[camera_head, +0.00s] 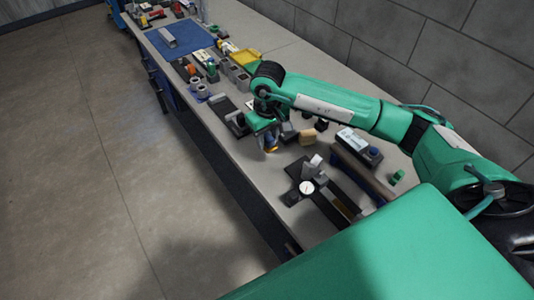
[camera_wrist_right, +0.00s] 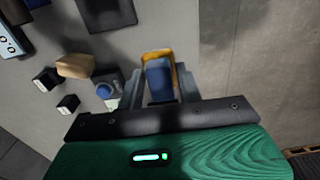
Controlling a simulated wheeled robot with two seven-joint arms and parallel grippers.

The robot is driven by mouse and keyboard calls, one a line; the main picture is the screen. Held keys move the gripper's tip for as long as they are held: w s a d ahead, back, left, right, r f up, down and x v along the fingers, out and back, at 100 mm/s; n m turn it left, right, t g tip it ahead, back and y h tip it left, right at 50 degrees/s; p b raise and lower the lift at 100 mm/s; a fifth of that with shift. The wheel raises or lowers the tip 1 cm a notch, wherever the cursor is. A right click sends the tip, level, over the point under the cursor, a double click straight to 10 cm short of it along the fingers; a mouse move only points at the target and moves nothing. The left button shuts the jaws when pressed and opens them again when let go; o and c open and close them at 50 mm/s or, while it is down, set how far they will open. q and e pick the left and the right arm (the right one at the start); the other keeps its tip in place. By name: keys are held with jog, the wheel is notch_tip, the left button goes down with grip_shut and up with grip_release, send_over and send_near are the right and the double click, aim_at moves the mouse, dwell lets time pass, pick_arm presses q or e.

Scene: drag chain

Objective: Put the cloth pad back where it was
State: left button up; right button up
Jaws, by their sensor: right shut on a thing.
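My right gripper (camera_head: 268,138) hangs over the bench near its front edge. In the right wrist view its two grey fingers (camera_wrist_right: 161,88) are closed on a blue piece with an orange-yellow border, which looks like the cloth pad (camera_wrist_right: 159,76). The pad's lower part is hidden between the fingers. In the head view only a small orange and dark bit of the pad (camera_head: 271,149) shows under the gripper. The pad appears to be above the bench top, but I cannot tell how far. My left gripper is not in view.
A tan block (camera_head: 307,136) and small dark blocks lie just right of the gripper. A dial gauge (camera_head: 306,187) on a dark stand is nearer me. A dark vise-like tool (camera_head: 236,121) lies left.

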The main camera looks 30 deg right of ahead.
jog(key=p, duration=0.1)
send_over(268, 166)
notch_tip(268, 166, down, 4)
jog(key=shift+f, duration=0.25)
notch_tip(268, 166, down, 5)
jog(key=shift+r+p, duration=0.1)
jog(key=shift+p, duration=0.65)
jog(key=shift+w+f+b, duration=0.1)
jog(key=shift+f+b, duration=0.15)
jog(key=shift+b, duration=0.1)
jog(key=o, duration=1)
jog(key=shift+r, duration=0.1)
jog(key=shift+c, duration=0.2)
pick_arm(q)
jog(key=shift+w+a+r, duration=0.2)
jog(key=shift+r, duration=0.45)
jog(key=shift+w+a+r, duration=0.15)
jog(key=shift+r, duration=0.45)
pick_arm(e)
jog(key=shift+r+p, duration=0.15)
jog(key=shift+p, duration=0.15)
notch_tip(268, 166, up, 11)
jog(key=b, duration=0.4)
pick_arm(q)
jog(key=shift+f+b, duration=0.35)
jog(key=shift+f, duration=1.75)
pick_arm(e)
jog(key=shift+r, duration=0.5)
